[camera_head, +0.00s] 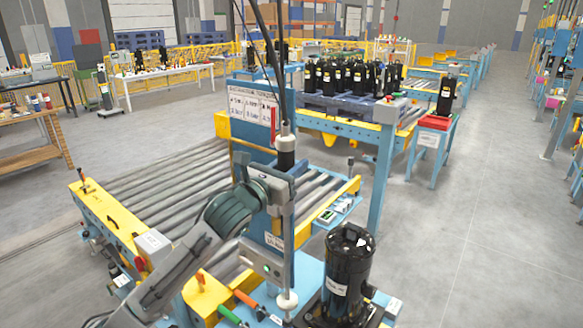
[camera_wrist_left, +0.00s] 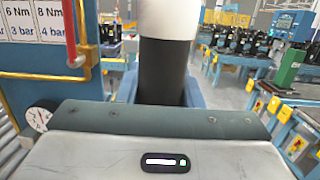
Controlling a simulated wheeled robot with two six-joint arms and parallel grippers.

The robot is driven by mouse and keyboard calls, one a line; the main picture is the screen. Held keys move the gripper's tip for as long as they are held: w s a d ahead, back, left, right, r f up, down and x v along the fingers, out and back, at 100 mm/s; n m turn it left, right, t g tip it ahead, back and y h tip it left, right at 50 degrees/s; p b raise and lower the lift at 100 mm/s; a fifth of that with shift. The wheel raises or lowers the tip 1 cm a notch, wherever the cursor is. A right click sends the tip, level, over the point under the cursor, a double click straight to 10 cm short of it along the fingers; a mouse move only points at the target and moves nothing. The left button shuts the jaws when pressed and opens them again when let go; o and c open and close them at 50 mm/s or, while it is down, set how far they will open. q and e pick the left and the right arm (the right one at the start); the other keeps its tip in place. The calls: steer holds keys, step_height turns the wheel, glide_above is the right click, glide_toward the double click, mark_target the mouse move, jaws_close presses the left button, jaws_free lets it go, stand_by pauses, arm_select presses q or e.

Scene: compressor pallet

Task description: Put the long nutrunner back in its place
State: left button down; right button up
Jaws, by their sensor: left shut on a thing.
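The long nutrunner (camera_head: 286,155) hangs upright from dark cables in the head view, with a pale top, a black grip and a long silver shaft. My left gripper (camera_head: 280,181) is shut on it around the black grip. The shaft runs down to a pale round end (camera_head: 287,300) beside the black compressor. In the left wrist view the nutrunner (camera_wrist_left: 165,70) stands upright just beyond my gripper's body, which hides its lower part and the fingertips. Its place cannot be clearly made out. My right gripper is not in view.
A black compressor (camera_head: 347,275) stands close right of the shaft. A blue sign board (camera_head: 250,112) with torque cards and a red hook is behind the tool. Green and orange handled tools (camera_head: 245,299) lie at the front. A roller conveyor (camera_head: 165,190) is left; open floor (camera_head: 470,230) is right.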

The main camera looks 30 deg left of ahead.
arm_select(q)
steer(key=shift+w+a, duration=0.1)
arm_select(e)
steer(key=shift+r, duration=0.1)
arm_select(q)
steer(key=shift+r+p, duration=0.15)
steer(key=shift+p, duration=0.15)
step_height(320, 180, down, 2)
steer(key=shift+f+b, duration=0.2)
steer(key=shift+b, duration=0.45)
steer(key=shift+f+b, duration=0.4)
steer(key=shift+f, duration=0.4)
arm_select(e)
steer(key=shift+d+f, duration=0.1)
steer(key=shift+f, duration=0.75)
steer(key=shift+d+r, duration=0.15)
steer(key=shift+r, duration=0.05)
